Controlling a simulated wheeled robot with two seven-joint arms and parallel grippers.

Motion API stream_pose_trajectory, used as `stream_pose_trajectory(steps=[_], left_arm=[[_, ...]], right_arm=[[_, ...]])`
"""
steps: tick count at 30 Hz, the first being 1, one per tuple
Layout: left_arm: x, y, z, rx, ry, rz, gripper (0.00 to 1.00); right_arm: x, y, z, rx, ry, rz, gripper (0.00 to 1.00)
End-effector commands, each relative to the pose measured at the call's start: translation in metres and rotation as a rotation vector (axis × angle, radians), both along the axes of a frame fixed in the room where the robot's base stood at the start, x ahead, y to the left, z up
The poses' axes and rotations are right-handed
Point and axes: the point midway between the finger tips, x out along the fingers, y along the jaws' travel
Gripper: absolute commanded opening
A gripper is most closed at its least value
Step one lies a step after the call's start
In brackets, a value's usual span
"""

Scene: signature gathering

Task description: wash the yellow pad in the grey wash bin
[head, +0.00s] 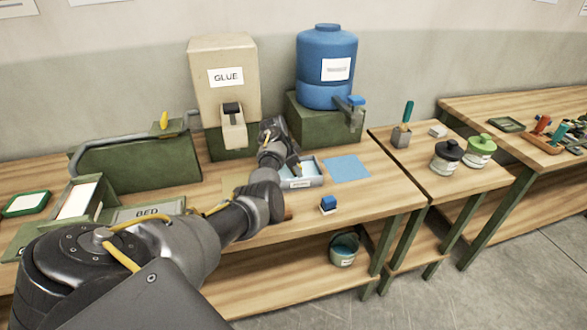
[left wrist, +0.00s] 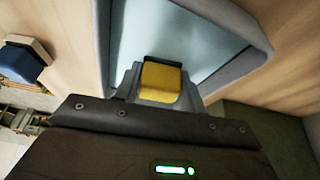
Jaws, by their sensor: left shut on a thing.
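The grey wash bin (head: 316,182) stands on the bench with pale blue water in it. It also shows in the left wrist view (left wrist: 243,28). My left gripper (head: 296,170) reaches down at the bin from above. In the left wrist view, the yellow pad (left wrist: 160,82) sits between the grey fingers of my left gripper (left wrist: 157,90), which is shut on it. The pad appears over the bin near one wall; I cannot tell whether it touches the water. In the head view the pad is hidden. My right gripper is out of view.
A blue-topped block (head: 328,204) stands in front of the bin, with a blue sheet (head: 347,168) to its right. The glue dispenser (head: 225,85) and blue water tank (head: 326,65) stand behind. A bucket (head: 344,250) sits on the lower shelf.

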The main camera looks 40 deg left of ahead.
Motion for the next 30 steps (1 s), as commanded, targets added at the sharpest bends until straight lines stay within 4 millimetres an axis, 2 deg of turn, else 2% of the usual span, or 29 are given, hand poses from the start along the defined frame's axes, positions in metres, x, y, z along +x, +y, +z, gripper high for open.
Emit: stream_pose_trajectory(steps=[14, 30], left_arm=[[0.004, -0.003, 0.002, -0.001, -0.001, 0.001, 0.22], [0.004, -0.002, 0.044, -0.001, 0.0, 0.002, 0.22]], right_arm=[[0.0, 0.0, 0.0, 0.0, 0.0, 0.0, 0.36], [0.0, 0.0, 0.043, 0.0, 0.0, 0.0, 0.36]])
